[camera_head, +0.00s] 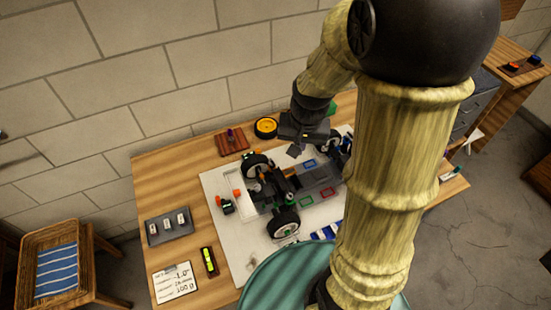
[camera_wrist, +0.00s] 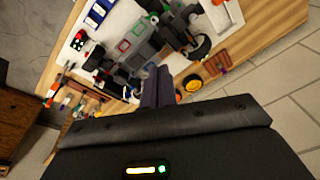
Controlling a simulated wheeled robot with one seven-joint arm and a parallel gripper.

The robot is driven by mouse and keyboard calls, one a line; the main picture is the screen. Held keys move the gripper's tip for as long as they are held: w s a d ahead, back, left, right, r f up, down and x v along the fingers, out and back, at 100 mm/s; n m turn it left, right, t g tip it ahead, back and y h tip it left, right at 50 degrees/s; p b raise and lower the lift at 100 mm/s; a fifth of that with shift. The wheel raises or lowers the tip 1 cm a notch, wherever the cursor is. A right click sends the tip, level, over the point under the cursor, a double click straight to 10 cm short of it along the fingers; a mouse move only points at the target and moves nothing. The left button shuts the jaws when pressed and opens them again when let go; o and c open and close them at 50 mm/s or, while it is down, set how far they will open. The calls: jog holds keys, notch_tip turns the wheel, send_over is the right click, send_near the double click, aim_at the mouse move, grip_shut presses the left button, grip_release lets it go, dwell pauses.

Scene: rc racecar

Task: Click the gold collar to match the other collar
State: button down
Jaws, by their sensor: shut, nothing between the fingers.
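The RC racecar (camera_head: 318,180) lies on a pale mat on the workbench, with black wheels and a grey chassis. It also shows in the upper middle of the wrist view (camera_wrist: 152,48). I cannot make out the gold collar or the other collar in either view; they are too small or hidden. My gripper (camera_head: 295,151) hangs above the back side of the car, near its middle. In the wrist view its fingers (camera_wrist: 157,84) are together, empty, and appear over the car's edge. I cannot tell whether they touch it.
A loose wheel with a yellow rim (camera_head: 265,127) and a red-brown tray (camera_head: 231,141) lie behind the car. A grey tray (camera_head: 169,226), a yellow-green level-like tool (camera_head: 208,261) and a note clipboard (camera_head: 175,284) are at left. My arm hides the bench's right part.

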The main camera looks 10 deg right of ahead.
jog(key=w+d+f+m+g+y+b, duration=0.1)
jog(key=w+d+f+m+b, duration=0.1)
jog(key=w+f+m, duration=0.4)
jog(key=w+d+f+m+g+y+b, duration=0.1)
jog(key=w+f+m, duration=0.5)
jog(key=w+f, duration=0.6)
jog(key=shift+w+d+b, duration=0.8)
jog(key=shift+w+b, duration=0.3)
jog(key=shift+b, duration=0.15)
jog(key=s+a+f+p, duration=0.1)
jog(key=a+f+p, duration=0.3)
jog(key=f, duration=0.5)
jog(key=shift+s+a+f, duration=0.15)
jog(key=shift+a+f, duration=0.2)
jog(key=shift+a, duration=0.85)
